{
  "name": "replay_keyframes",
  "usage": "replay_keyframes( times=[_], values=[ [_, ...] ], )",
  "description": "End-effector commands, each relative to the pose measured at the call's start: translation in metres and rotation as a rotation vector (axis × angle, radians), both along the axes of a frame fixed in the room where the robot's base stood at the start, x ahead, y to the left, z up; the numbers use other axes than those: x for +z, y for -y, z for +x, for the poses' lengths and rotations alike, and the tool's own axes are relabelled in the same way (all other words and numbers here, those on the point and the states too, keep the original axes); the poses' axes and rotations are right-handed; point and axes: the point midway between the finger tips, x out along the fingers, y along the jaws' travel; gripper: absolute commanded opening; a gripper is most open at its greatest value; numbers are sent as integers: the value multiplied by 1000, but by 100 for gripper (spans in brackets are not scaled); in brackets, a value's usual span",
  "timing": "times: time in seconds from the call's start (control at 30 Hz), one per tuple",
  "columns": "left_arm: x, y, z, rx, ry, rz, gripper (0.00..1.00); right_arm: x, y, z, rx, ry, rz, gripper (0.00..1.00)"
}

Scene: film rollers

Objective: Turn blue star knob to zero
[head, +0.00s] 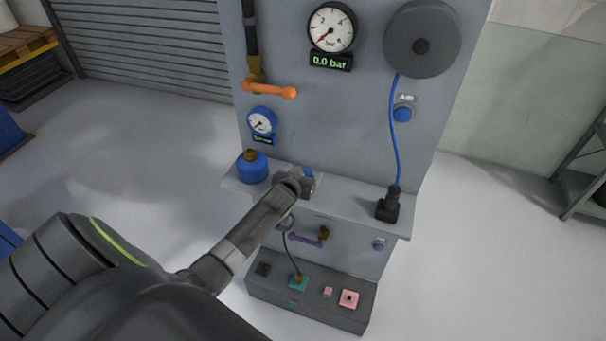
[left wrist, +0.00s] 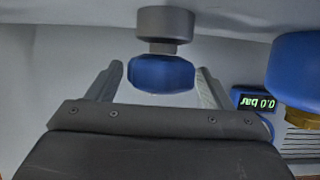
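The blue star knob (left wrist: 162,75) sits on a grey round stem in the left wrist view. In the head view only a small blue part (head: 308,172) of it shows at the ledge, mostly hidden behind my left gripper (head: 307,184). In the left wrist view my left gripper (left wrist: 160,72) is open, with one finger on each side of the knob. A narrow gap shows at the left finger; contact at the right finger is hard to tell. My right gripper is not in view.
A blue gauge (head: 262,122) hangs on the panel above a blue bottle (head: 253,170). An orange lever (head: 270,90) and a large gauge (head: 332,27) reading 0.0 bar are higher up. A black plug (head: 388,208) stands on the ledge. A purple lever (head: 306,240) is below.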

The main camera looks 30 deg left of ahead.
Motion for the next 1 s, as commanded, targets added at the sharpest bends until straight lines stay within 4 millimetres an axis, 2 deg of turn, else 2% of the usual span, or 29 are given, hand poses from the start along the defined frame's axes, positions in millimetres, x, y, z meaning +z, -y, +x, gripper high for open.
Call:
replay_keyframes(
  times=[0.03,0.33,0.67,1.0],
  values=[
    [0,0,0,0,0,0,68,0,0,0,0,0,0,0],
    [0,0,0,0,0,0,29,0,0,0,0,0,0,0],
    [-2,1,0,34,1,-1,29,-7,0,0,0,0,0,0],
    [-5,2,1,211,4,-3,29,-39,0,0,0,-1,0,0]
  ],
)
